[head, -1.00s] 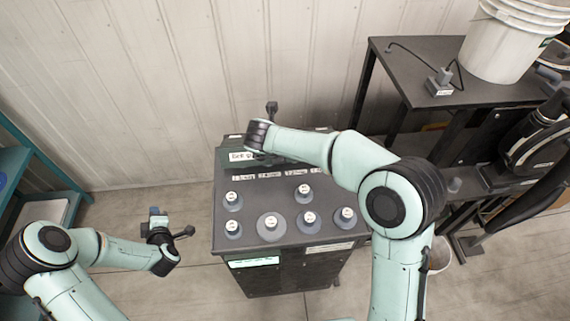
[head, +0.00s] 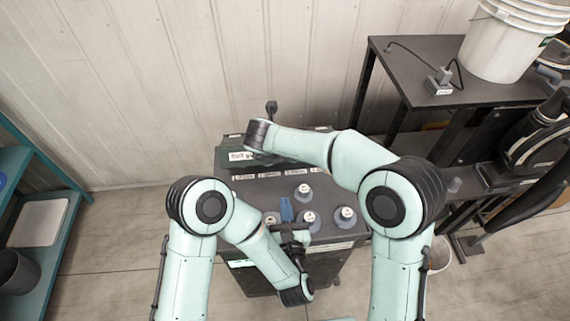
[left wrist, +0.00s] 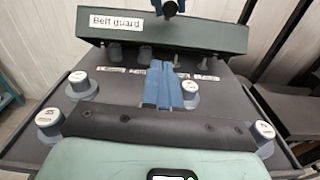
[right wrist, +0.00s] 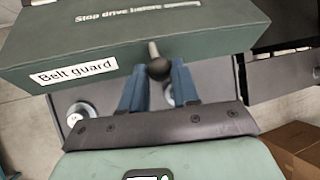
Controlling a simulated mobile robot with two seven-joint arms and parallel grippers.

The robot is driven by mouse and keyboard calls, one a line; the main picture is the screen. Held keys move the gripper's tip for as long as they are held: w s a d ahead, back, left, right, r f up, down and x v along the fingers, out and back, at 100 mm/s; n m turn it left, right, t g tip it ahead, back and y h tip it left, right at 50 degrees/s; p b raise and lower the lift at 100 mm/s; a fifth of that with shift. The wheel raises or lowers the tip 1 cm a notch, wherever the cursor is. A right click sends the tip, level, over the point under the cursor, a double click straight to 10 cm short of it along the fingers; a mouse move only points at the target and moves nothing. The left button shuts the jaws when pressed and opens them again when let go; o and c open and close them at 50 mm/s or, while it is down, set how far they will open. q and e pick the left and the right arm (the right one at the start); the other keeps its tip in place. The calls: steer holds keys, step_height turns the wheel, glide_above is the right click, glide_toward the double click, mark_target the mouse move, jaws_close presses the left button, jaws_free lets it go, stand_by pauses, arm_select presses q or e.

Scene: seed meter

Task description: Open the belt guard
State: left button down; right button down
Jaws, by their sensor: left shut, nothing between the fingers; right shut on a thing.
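The dark green belt guard (left wrist: 170,36) spans the back of the console, with a white "Belt guard" label on its front. Under its front edge is a dark gap where several grey posts show, so the front looks raised. The right wrist view shows the guard's top (right wrist: 150,25). My right gripper (right wrist: 158,82) is shut on the guard's round dark knob (right wrist: 158,68); the arm hides it in the head view. My left gripper (head: 287,203) is shut and empty over the console's front half, apart from the guard; its blue fingers show in the left wrist view (left wrist: 158,68).
Several grey, white-capped knobs (head: 303,193) stand on the console top (left wrist: 125,92) around my left gripper. To the right is a dark bench (head: 400,70) with a white bucket (head: 505,45). A teal shelf (head: 60,235) stands at the left. A ribbed wall closes off the back.

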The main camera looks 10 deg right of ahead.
arm_select(q)
steer(key=w+d+r, duration=0.1)
steer(key=w+r, duration=0.1)
steer(key=w, duration=1)
steer(key=shift+d+r+h, duration=0.2)
steer(key=shift+h, duration=0.1)
